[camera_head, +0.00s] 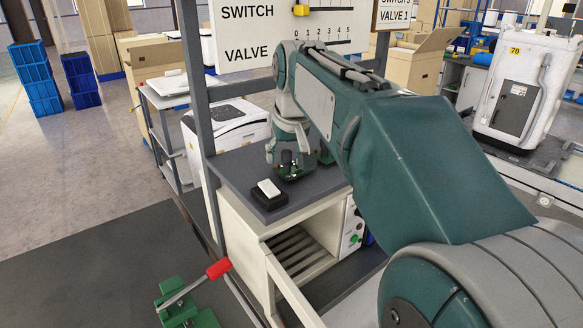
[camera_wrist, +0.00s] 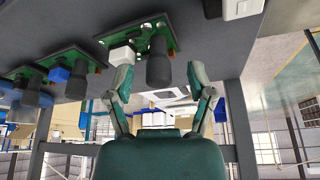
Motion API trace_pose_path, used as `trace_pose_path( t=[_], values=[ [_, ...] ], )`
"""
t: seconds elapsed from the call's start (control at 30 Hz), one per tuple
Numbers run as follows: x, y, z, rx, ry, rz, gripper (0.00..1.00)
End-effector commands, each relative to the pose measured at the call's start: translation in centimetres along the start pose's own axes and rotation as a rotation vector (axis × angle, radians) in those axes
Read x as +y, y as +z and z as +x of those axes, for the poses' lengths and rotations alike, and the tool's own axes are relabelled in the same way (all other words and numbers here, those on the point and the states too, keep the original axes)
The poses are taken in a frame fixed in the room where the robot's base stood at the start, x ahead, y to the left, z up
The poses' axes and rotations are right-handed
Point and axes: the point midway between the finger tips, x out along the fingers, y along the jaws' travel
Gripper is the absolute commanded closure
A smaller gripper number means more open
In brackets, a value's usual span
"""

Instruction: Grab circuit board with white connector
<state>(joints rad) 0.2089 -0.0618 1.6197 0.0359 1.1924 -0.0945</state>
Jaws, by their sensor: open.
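The circuit board with the white connector (camera_wrist: 122,54) is a green board (camera_wrist: 135,34) on a dark surface, at the top middle of the wrist view. A dark cylinder (camera_wrist: 159,66) stands on it beside the white connector. In the head view a green board (camera_head: 294,172) lies on the grey tabletop, partly hidden under my gripper (camera_head: 289,146). My gripper is open and empty; its fingers (camera_wrist: 160,76) show apart in the wrist view, with the cylinder appearing between their tips. I cannot tell whether they touch it.
A black box with a white top (camera_head: 269,188) sits at the tabletop's (camera_head: 235,168) front edge. A frame post (camera_head: 194,90) and a switch-and-valve sign (camera_head: 265,35) stand close by.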

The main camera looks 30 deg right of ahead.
Motion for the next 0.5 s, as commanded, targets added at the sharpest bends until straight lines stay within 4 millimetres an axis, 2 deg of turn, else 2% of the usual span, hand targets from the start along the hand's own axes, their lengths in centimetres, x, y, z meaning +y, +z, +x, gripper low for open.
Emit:
trace_pose_path(
  t=[0.07, 0.1, 0.17, 0.2, 0.23, 0.27, 0.5],
  values=[
    [0.0, 0.0, -0.03, 0.0, 0.0, 0.0, 0.3],
    [0.0, 0.0, -0.03, 0.0, 0.0, 0.0, 0.39],
    [0.0, -0.01, -0.04, 0.0, 0.0, 0.0, 0.66],
    [0.0, -0.01, -0.05, 0.0, 0.0, 0.0, 0.84],
    [0.0, 0.0, -0.05, 0.0, 0.0, 0.0, 0.97],
    [0.0, -0.01, -0.06, 0.0, 0.0, 0.0, 1.0],
    [0.0, 0.0, -0.03, -0.001, 0.0, 0.0, 1.0]
  ],
)
